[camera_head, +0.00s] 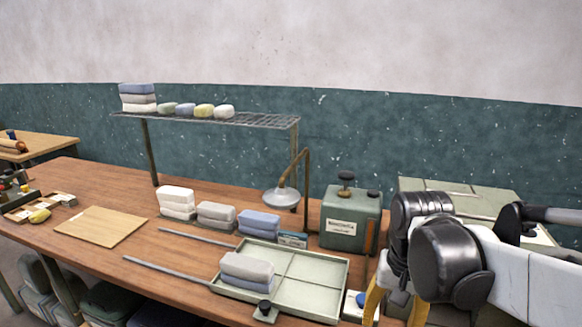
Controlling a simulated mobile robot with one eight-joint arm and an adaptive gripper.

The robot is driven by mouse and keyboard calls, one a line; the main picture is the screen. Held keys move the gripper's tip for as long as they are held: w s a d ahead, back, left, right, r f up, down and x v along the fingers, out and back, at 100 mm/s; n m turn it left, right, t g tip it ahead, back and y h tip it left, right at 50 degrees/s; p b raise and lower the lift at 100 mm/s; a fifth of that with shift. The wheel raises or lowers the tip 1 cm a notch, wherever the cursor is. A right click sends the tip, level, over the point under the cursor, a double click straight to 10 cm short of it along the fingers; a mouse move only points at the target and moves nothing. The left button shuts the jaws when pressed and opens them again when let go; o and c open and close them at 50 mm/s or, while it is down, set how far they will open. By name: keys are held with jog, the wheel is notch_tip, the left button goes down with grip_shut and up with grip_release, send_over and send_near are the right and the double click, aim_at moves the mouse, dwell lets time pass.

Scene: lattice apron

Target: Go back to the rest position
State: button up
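My gripper (395,312) hangs at the lower right of the head view, at the end of my black and white arm. Its two yellow fingers stand apart where they show, but the bottom edge of the picture cuts off their tips. I cannot see whether anything is between them. The gripper appears just right of a pale green tray (318,270) on the wooden table (150,262). Two stacked blocks, a grey one (246,266) on a blue one (243,283), sit in the tray's left part.
A wire shelf (262,121) carries several blocks. A lamp (282,197) and green box (350,218) stand behind the tray. More blocks (177,202), metal bars (165,269) and a wooden board (101,226) lie leftward. A pale green surface (430,187) is behind my arm.

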jog(key=s+n+t, duration=0.1)
jog(key=t, duration=0.1)
jog(key=s+r+n+t, duration=0.1)
jog(key=t, duration=0.1)
jog(key=s+n+t, duration=0.1)
jog(key=s+t, duration=0.1)
jog(key=shift+r+n+t, duration=0.3)
jog(key=shift+t, duration=0.1)
